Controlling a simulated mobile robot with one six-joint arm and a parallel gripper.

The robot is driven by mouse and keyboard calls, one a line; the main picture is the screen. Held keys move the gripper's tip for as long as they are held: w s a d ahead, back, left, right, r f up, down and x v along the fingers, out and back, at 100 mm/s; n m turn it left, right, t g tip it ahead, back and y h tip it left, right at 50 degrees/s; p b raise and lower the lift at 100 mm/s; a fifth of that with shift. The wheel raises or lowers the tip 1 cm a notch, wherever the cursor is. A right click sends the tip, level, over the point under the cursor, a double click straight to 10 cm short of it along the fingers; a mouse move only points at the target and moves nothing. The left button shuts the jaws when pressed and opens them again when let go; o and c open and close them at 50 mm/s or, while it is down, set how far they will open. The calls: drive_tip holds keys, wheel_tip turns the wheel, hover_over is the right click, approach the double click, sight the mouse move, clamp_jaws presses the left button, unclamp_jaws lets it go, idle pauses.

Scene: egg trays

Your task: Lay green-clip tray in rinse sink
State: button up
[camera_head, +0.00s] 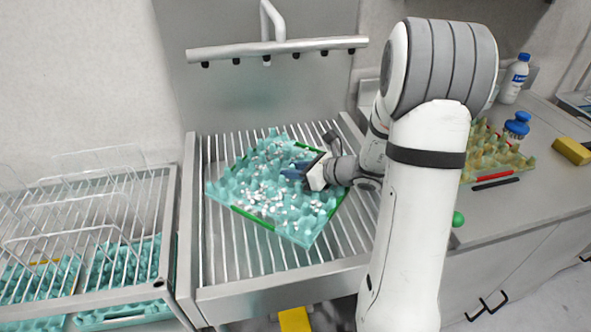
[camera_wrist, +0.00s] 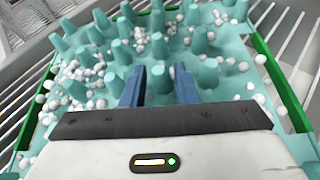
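The teal egg tray (camera_head: 318,222) has green clips along its edges and lies at a slant on the slatted sink (camera_head: 232,262) under the spray bar. Many small white beads, like foam, are scattered over it. In the wrist view the same tray (camera_wrist: 232,82) fills most of the picture, with its teal pegs upright and green clips at both sides. My gripper (camera_head: 290,173) is low over the tray's middle. Its two blue fingers (camera_wrist: 160,80) stand apart, with a gap between them and no object held in it. Whether the fingertips touch the tray is unclear.
A spray bar (camera_head: 278,47) runs above the sink. A wire rack (camera_head: 85,215) with teal trays below stands left. On the right counter (camera_head: 535,190) are a yellowish tray (camera_head: 487,153), a blue-topped brush (camera_head: 517,124), a yellow sponge (camera_head: 572,150) and a bottle (camera_head: 514,78).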

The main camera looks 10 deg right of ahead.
drive_tip(key=shift+o, duration=0.8)
